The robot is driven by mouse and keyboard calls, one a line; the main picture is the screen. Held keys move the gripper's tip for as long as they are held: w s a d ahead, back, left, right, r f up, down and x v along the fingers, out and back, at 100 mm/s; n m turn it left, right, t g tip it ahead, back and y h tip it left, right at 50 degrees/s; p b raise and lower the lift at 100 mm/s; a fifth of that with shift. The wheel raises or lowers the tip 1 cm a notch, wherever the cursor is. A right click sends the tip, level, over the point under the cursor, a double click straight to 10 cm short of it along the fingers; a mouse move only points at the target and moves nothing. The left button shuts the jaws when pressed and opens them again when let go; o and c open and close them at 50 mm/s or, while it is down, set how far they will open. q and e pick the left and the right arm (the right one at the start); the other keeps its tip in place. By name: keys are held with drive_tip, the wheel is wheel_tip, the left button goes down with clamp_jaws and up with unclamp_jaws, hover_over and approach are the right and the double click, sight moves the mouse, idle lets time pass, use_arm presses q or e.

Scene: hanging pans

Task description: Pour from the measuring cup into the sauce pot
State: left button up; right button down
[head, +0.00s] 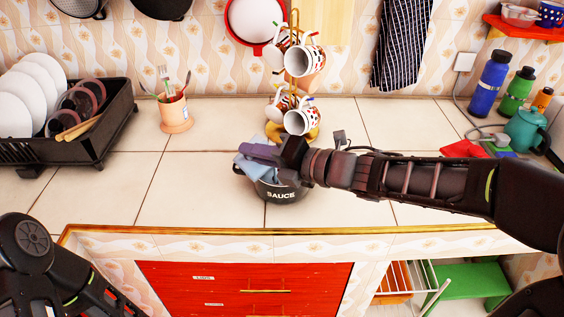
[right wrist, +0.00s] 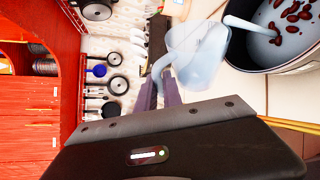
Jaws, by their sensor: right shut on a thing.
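The dark sauce pot (head: 283,194), labelled SAUCE, stands near the counter's front edge. In the right wrist view, the pot (right wrist: 238,58) is at the upper right, with several red beans (right wrist: 291,16) in its pale interior. My right gripper (head: 258,152) is above the pot's back left side, its purple fingers shut on the handle of the pale blue, translucent measuring cup (head: 248,170). The cup (right wrist: 203,58) looks tilted beside the pot's rim; I see no beans in it. The gripper and arm partly hide pot and cup. My left arm is at lower left, its fingertips out of view.
A gold mug tree (head: 294,20) with patterned mugs stands just behind the pot. A black dish rack (head: 105,125) and utensil holder (head: 175,115) are to the left. Bottles and a teal kettle (head: 524,130) are to the right. The counter left of the pot is clear.

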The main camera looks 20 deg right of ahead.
drive_tip(key=shift+w+d+r+m+y+p, duration=0.2)
drive_tip(key=shift+d+r+m+y+p, duration=0.3)
drive_tip(key=shift+p, duration=0.45)
drive_tip(key=shift+w+d+f+m+y+p, duration=0.15)
drive_tip(key=shift+w+d+m+p, duration=0.1)
drive_tip(key=shift+d+m+p, duration=0.25)
drive_tip(key=shift+w+d+f+m+y+p, duration=0.15)
drive_tip(key=shift+w+d+m+p, duration=0.1)
drive_tip(key=shift+d, duration=0.3)
drive_tip(key=shift+w+d+r+m+t, duration=0.2)
drive_tip(key=shift+d+m+t, duration=0.05)
drive_tip(key=shift+d+t, duration=0.1)
idle(0.5)
